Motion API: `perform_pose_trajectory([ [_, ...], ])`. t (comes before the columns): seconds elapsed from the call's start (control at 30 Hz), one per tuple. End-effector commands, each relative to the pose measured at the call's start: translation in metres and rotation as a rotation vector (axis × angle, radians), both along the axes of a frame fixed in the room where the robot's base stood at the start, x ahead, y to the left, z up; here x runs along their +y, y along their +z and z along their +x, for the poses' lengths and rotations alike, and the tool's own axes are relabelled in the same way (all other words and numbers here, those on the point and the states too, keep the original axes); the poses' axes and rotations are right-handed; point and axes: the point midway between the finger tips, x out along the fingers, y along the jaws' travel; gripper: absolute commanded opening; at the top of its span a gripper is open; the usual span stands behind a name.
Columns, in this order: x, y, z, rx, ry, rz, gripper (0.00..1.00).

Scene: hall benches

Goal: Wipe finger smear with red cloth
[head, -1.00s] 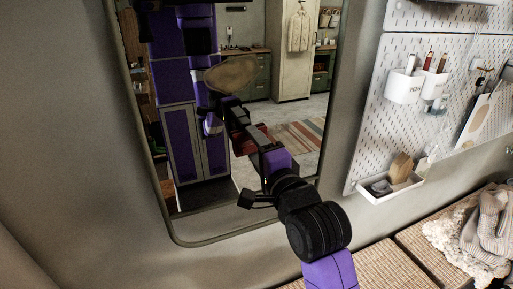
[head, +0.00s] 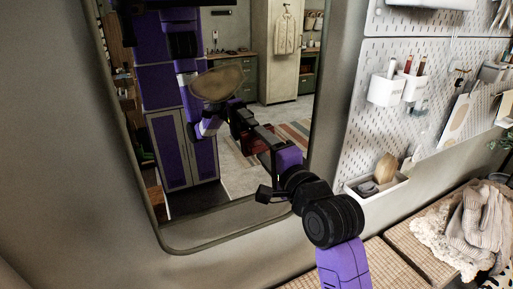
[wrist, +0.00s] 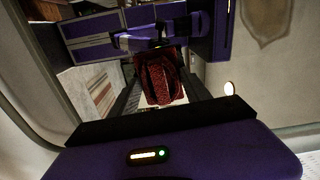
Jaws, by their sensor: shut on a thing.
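A brown, roughly oval smear (head: 218,84) is on the upper part of the wall mirror (head: 240,186). In the wrist view the smear (wrist: 267,20) shows at the top right, dull and blotchy. My gripper (head: 254,137) is in front of the mirror, below and right of the smear in the head view. It is shut on the dark red cloth (wrist: 160,80), which shows bunched between the fingers in the wrist view. In the head view only a little of the cloth (head: 262,144) shows. I cannot tell whether the cloth touches the glass.
The mirror reflects my purple body, cabinets and a striped rug. Right of it is a white pegboard (head: 360,115) with cups (head: 387,90) and a small tray (head: 384,190). A woven bench (head: 415,262) with a knitted textile (head: 478,225) is at the lower right.

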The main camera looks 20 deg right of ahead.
Motion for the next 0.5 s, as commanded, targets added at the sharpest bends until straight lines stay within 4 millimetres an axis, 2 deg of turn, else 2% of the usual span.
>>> perform_pose_trajectory([
  [0.03, -0.008, 0.000, 0.000, 0.001, -0.008, -0.001, 0.23],
  [0.2, -0.020, 0.000, -0.001, 0.000, -0.006, 0.000, 0.23],
  [0.5, -0.030, 0.000, -0.001, 0.000, -0.005, 0.000, 0.23],
])
